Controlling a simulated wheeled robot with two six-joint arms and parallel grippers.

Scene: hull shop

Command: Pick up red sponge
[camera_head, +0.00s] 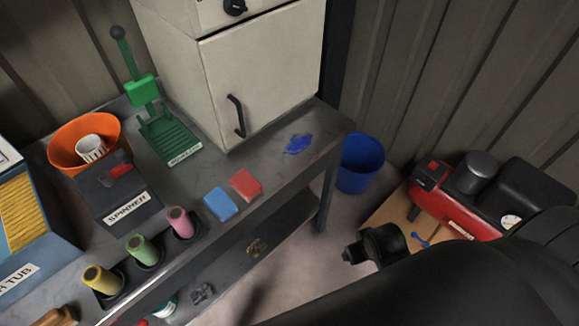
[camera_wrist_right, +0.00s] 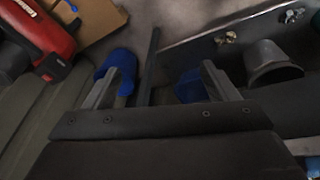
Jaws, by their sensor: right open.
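The red sponge (camera_head: 246,184) lies flat near the front edge of the grey bench (camera_head: 275,172) in the head view. A blue sponge (camera_head: 220,204) lies just to its left. My right gripper shows in the right wrist view (camera_wrist_right: 165,85) with its two fingers apart and nothing between them gripped. In the head view my dark right arm comes in from the lower right, below and right of the sponge, apart from the bench top. The red sponge does not show in the wrist view. My left gripper is in neither view.
A white cabinet (camera_head: 262,75) stands behind the sponges. A green press (camera_head: 168,138), a spinner box (camera_head: 115,195) and coloured rolls stand left. A blue bucket (camera_head: 361,165) and a red compressor (camera_head: 455,205) are right of the bench. Bare bench lies right of the red sponge, with a blue smear (camera_head: 297,144).

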